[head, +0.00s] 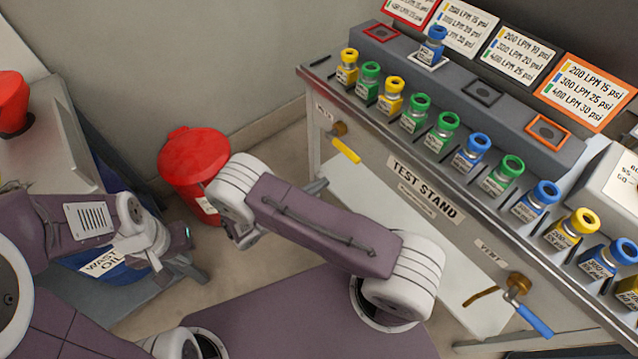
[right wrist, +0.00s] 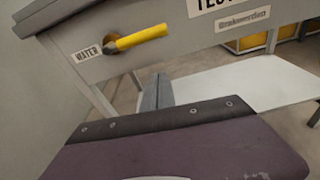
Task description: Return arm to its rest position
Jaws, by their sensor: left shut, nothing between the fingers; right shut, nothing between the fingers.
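My left gripper (head: 192,268) is shut and empty at the left of the head view, low beside the blue waste oil drum (head: 122,268). My right arm reaches across the middle of the head view, folded at a white joint near the red bin. My right gripper (head: 318,186) is mostly hidden behind that arm; its grey fingertips show below the test stand's left end. In the right wrist view its fingers (right wrist: 157,92) are shut with nothing between them, below the yellow valve handle (right wrist: 142,37) and apart from it.
The test stand (head: 440,195) fills the right side, with several yellow, green and blue bottles along its front and one blue bottle (head: 433,45) on the raised ledge. A blue valve handle (head: 535,320) juts from its front. A red bin (head: 195,165) stands on the floor behind my right arm.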

